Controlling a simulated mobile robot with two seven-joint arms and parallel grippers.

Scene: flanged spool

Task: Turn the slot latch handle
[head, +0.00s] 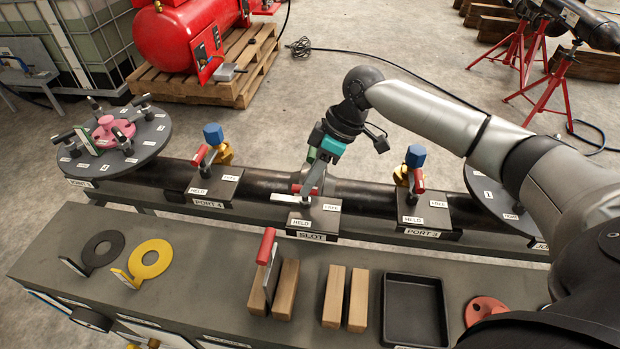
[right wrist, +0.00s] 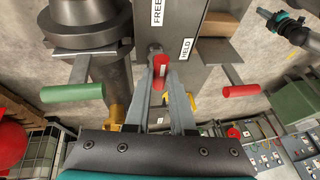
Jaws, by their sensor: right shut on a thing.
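The slot latch block (head: 313,218) sits on the dark pipe at the middle of the head view, marked SLOT, with HELD and FREE labels on its top. My right gripper (head: 308,190) reaches down over it from the upper right. In the right wrist view, the latch's red handle (right wrist: 161,68) lies between the two grey fingers of my gripper (right wrist: 162,95), which is shut on it. The HELD label (right wrist: 187,48) is right of the handle and the FREE label (right wrist: 157,12) is beyond it. The handle's exact angle is hard to tell.
Port 4 (head: 215,187) and Port 3 (head: 424,210) latch blocks flank the slot.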

